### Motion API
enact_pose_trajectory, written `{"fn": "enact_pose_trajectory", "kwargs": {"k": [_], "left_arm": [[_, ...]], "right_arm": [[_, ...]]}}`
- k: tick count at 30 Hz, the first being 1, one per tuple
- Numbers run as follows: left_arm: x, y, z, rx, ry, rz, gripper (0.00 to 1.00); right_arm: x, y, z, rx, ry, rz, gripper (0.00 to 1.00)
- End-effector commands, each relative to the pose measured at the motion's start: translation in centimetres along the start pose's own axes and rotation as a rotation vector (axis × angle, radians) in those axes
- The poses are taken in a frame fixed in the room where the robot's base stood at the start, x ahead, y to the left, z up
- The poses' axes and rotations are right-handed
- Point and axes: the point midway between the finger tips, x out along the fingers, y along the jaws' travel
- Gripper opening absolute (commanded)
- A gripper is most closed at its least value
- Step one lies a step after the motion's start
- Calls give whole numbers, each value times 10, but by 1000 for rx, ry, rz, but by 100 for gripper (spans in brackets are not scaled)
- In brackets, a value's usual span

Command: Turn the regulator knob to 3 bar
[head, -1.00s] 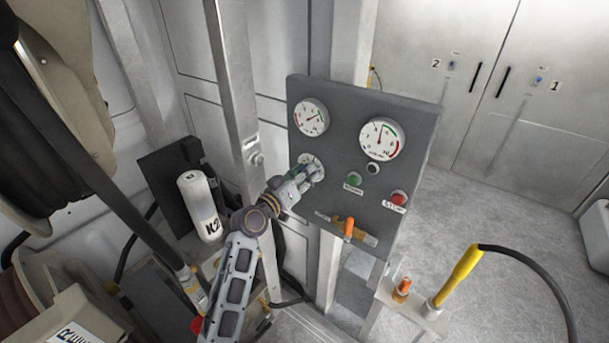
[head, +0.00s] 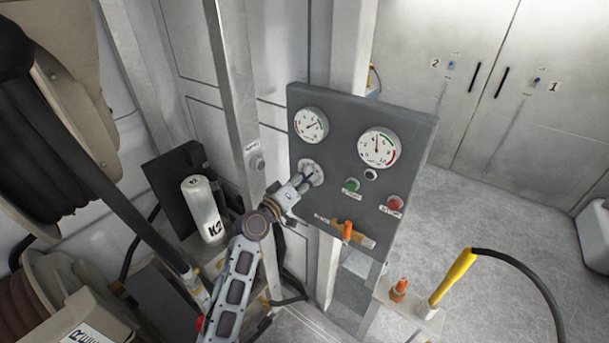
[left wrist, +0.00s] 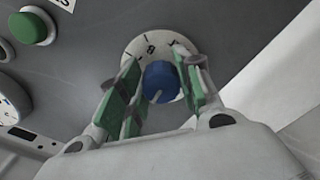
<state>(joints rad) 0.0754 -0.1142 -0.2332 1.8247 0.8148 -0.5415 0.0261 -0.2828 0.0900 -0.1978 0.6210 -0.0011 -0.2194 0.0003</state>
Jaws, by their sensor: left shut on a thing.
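The regulator knob (left wrist: 161,82) is a small blue knob with a pale pointer mark, set in a white round dial plate (left wrist: 140,46) with dark markings. In the head view the dial plate (head: 313,169) sits on the grey panel (head: 410,130), below the smaller gauge (head: 311,125). That gauge's needle points to the upper right; its exact reading is too small to tell. My left gripper (head: 306,182) reaches the dial from the lower left. In the left wrist view its green-padded fingers stand on either side of the knob, shut on it. The fingers hide part of the dial. My right gripper is out of view.
A larger gauge (head: 379,147), a green button (head: 351,185), a red button (head: 395,203) and an orange lever (head: 347,229) are right of the dial. A white K2 bottle (head: 203,208) stands left of my arm. A yellow-ended hose (head: 453,276) stands at lower right.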

Motion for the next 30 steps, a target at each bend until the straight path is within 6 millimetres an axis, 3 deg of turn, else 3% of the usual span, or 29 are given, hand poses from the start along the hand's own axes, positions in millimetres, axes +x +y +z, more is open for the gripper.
{"fn": "enact_pose_trajectory", "kwargs": {"k": [9, 21, 30], "left_arm": [[0, 2, -1, -295, -3, -3, 10], [0, 2, -2, -657, -1, -4, 10], [0, 2, -1, -821, -1, -3, 10]], "right_arm": [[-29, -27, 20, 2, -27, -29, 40], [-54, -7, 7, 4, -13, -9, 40], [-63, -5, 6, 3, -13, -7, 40]]}}
